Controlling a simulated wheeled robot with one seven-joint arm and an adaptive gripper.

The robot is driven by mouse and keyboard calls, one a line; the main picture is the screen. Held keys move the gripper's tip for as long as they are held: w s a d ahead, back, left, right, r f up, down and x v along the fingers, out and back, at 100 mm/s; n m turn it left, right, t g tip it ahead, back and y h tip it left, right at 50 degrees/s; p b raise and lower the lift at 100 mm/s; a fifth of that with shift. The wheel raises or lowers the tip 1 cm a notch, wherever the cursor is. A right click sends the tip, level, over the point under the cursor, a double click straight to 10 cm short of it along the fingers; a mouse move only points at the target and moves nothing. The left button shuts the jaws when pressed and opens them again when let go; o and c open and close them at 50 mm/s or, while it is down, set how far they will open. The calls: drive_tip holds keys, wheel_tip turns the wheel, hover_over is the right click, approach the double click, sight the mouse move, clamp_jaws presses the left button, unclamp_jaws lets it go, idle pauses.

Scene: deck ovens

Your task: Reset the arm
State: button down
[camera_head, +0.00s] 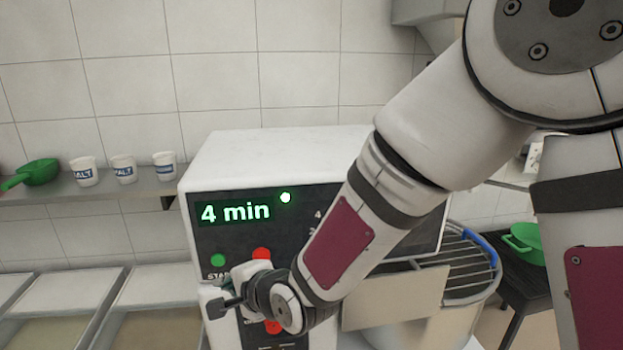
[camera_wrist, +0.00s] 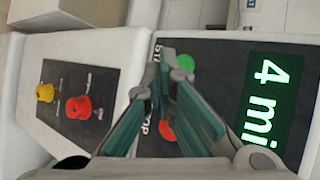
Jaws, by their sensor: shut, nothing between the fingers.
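My arm reaches down from the upper right in the head view, in front of a white mixer-like machine (camera_head: 280,155). My gripper is partly hidden by my own wrist there. In the wrist view my gripper (camera_wrist: 172,68) has its green-padded fingers together at the tips, with nothing between them. The tips are over the black control panel (camera_wrist: 215,80), close to its green button (camera_wrist: 187,62). I cannot tell whether they touch it. A red button (camera_wrist: 166,129) shows between the fingers. The lit display (camera_head: 235,213) reads "4 min", with a bright light beside it.
A lower panel holds a yellow knob (camera_wrist: 46,92) and a red knob (camera_wrist: 79,107). A wire-guarded bowl (camera_head: 470,262) stands right of the machine, close to my arm. A wall shelf (camera_head: 120,190) holds several cups and a green pan (camera_head: 40,172). A green pot (camera_head: 525,240) stands far right.

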drive_tip(key=s+d+r+n+h, duration=0.1)
drive_tip(key=d+r+n+h, duration=0.3)
drive_tip(key=d, duration=0.8)
drive_tip(key=s+d+r+n+h, duration=0.25)
drive_tip(key=d+r, duration=0.25)
drive_tip(key=d, duration=0.7)
drive_tip(key=s+d+r+n+g+h, duration=0.1)
drive_tip(key=s+d+r, duration=0.1)
drive_tip(key=s+d, duration=0.5)
drive_tip(key=s+d+r+n+g+h, duration=0.1)
drive_tip(key=s+d+r+n+h, duration=0.1)
drive_tip(key=s+d, duration=0.5)
drive_tip(key=s, duration=0.3)
drive_tip(key=shift+s+r+g, duration=0.15)
drive_tip(key=shift+s+g, duration=0.1)
drive_tip(key=shift+g, duration=0.05)
idle(3.6)
